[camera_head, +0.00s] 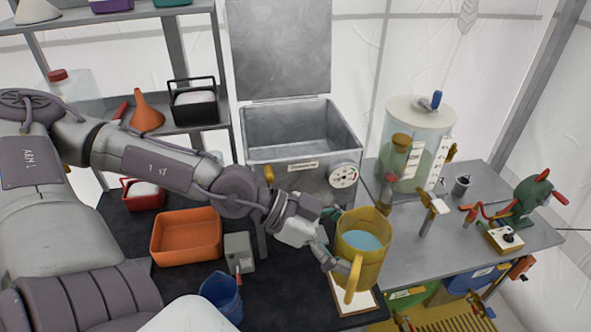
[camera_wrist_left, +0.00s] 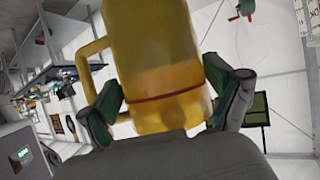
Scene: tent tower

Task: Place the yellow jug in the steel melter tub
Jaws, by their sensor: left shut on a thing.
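The yellow jug (camera_head: 372,262) holds pale blue liquid and is held by my left gripper (camera_head: 338,262) in front of the steel melter tub. In the left wrist view the jug (camera_wrist_left: 160,60) fills the middle, between the two fingers of my left gripper (camera_wrist_left: 165,112), with its handle at the left. The steel melter tub (camera_head: 300,172) stands open behind, its grey lid (camera_head: 280,45) raised and its inside empty as far as I see. The jug is right of and nearer than the tub, apart from it. My right gripper is not in view.
A clear tank (camera_head: 415,150) and a green hand-crank device (camera_head: 530,200) stand on the grey table at right. An orange tray (camera_head: 186,236) and a blue jug (camera_head: 222,296) sit on the dark bench. Shelves with a black basket (camera_head: 194,104) stand left of the tub.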

